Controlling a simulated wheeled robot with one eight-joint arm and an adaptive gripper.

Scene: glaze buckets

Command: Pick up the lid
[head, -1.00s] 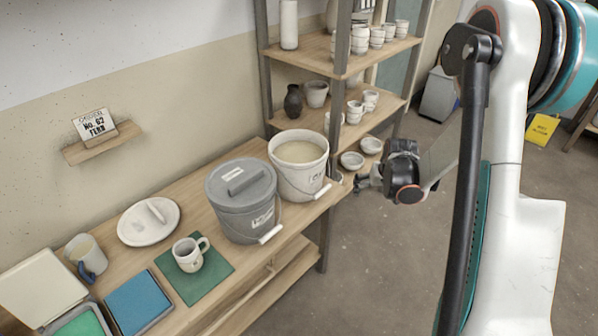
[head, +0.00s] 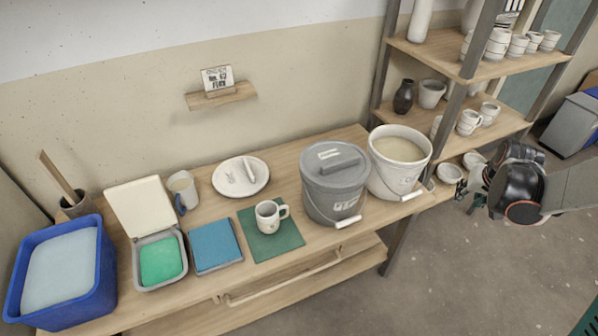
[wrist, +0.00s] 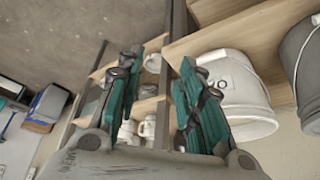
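A round white lid (head: 240,176) with a raised handle lies flat on the wooden table, left of the buckets. A grey lid (head: 334,161) with a bar handle covers the grey bucket (head: 336,198). The white bucket (head: 399,172) beside it has no lid and shows pale glaze inside. My gripper (head: 470,192) is right of the white bucket, beyond the table's right end. In the wrist view my gripper (wrist: 160,78) has its teal fingers spread apart with nothing between them. The white bucket (wrist: 232,92) shows just right of the fingers; the white lid is out of that view.
A mug (head: 268,216) stands on a green mat (head: 285,240) in front of the white lid. A pitcher (head: 183,190), blue tile (head: 215,246), open box (head: 160,258) and blue tub (head: 62,268) are further left. A shelf rack (head: 455,110) with pottery stands behind my gripper.

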